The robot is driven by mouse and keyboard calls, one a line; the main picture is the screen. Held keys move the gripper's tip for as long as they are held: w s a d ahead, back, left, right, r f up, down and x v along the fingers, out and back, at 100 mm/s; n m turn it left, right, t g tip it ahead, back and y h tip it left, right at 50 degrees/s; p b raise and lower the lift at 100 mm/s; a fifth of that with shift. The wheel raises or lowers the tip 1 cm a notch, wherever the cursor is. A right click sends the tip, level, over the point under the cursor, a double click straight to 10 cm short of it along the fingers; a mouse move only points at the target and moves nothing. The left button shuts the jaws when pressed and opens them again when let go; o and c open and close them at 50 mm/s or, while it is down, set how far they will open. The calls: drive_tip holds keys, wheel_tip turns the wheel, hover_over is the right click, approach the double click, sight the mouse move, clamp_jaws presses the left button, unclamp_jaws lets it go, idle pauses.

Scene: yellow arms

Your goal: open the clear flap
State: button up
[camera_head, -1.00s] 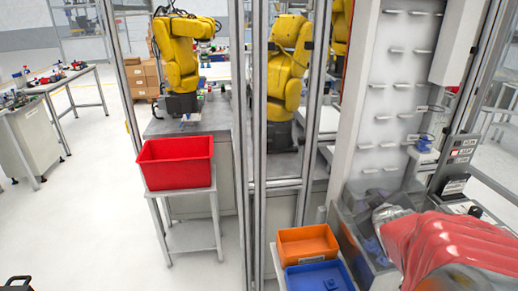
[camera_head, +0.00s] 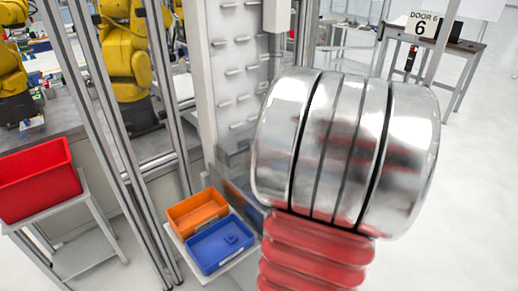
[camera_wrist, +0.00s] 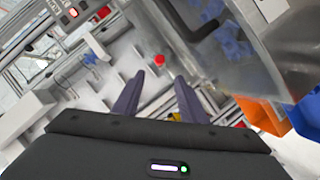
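The clear flap (camera_wrist: 188,60) appears as a see-through panel at the upper right of the wrist view, with a dark bar-like handle (camera_wrist: 198,28) near the top. Blue parts (camera_wrist: 232,42) show behind the clear plastic. My gripper (camera_wrist: 159,77) points ahead with its two grey-purple fingers apart and nothing between them. The flap and its handle lie to the right of the fingers, apart from them as far as I can see. In the head view my silver and red arm hides most of the flap area, and my gripper is out of sight.
An orange bin (camera_head: 197,212) and a blue bin (camera_head: 221,246) stand on a low shelf left of my arm. A red bin (camera_head: 38,176) is farther left. Metal frame posts (camera_head: 110,130) stand behind. Open floor lies at the right.

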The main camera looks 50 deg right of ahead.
drive_tip(key=shift+w+d, duration=0.1)
drive_tip(key=shift+w, duration=0.05)
drive_tip(key=x, duration=1.3)
drive_tip(key=shift+w, duration=0.25)
drive_tip(key=shift+d+f, duration=0.1)
drive_tip(key=shift+c, duration=0.2)
clamp_jaws()
